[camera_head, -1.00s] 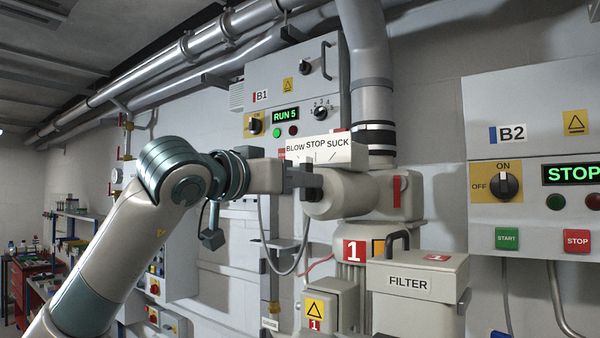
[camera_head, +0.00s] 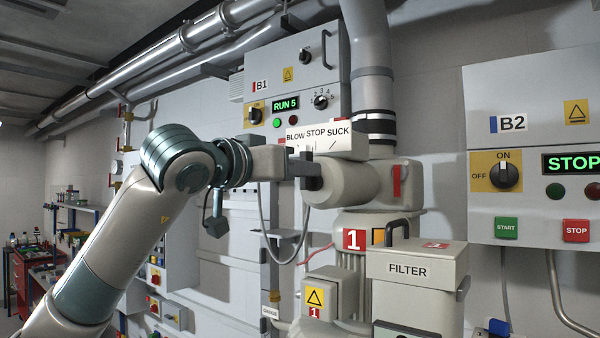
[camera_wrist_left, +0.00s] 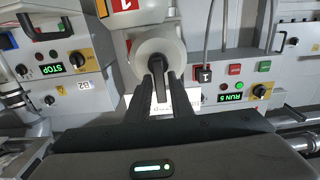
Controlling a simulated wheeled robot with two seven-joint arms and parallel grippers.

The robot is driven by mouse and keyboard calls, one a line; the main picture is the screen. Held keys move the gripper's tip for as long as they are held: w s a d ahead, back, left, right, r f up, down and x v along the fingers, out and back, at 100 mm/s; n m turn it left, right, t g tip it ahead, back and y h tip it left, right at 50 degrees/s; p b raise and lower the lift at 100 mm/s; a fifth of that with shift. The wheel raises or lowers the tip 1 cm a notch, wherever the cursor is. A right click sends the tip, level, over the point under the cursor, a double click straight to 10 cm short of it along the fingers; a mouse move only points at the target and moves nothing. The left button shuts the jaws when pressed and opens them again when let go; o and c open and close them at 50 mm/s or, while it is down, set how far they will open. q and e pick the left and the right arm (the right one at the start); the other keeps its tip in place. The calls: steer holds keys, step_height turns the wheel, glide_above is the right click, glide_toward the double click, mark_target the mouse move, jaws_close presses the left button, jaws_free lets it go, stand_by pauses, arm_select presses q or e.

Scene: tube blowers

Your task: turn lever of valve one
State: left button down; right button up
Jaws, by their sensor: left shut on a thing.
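Valve one has a beige round body (camera_head: 345,183) below a white plate (camera_head: 319,137) reading BLOW STOP SUCK. My left gripper (camera_head: 308,175) comes in from the left at the front of this body. In the left wrist view its two dark fingers (camera_wrist_left: 159,75) are closed on a dark lever (camera_wrist_left: 159,85) in front of the round valve end (camera_wrist_left: 158,55). The fingers hide much of the lever in the head view. My right gripper shows in neither view.
A filter box (camera_head: 415,262) with a black handle stands below the valve. Panel B1 (camera_head: 290,75), showing RUN 5, is behind it. Panel B2 (camera_head: 530,130), showing STOP, is at the right. A grey cable (camera_head: 285,262) hangs below the gripper.

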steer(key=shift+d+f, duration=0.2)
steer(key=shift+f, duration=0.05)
